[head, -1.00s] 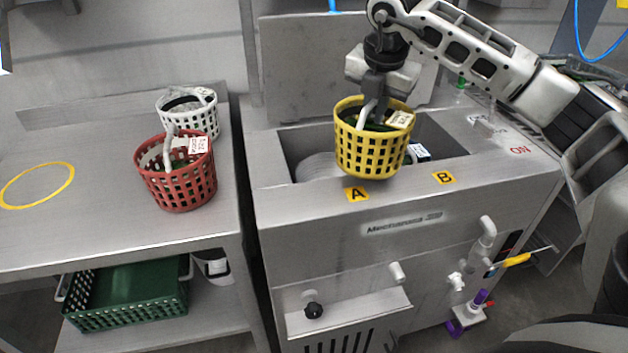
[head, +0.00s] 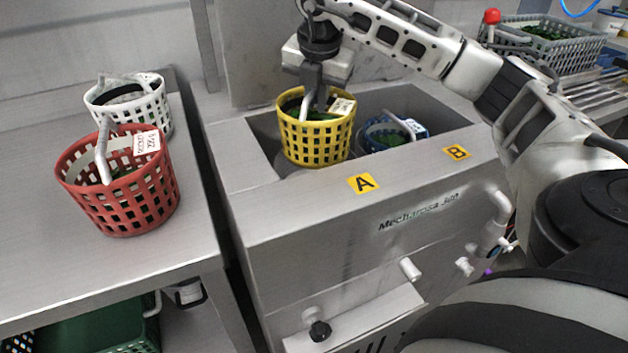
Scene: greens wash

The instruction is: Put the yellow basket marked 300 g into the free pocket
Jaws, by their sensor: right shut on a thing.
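The yellow basket (head: 316,138) has a white tag and greens inside. My right gripper (head: 312,100) is shut on its handle and holds it upright over the left part of the sunken basin (head: 262,138), behind the label A (head: 363,183). The basket's lower part seems to dip below the basin's front edge; I cannot tell whether it touches the bottom. A blue basket (head: 408,130) with greens sits in the right part of the basin, behind the label B (head: 456,152). The tag's writing is too small to read. My left gripper is out of view.
A red basket (head: 118,190) and a white basket (head: 150,112) stand on the steel table (head: 75,270) at left. A green crate (head: 100,330) is on the shelf below. A grey basket of greens (head: 575,55) stands at the back right. A gap separates table and machine.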

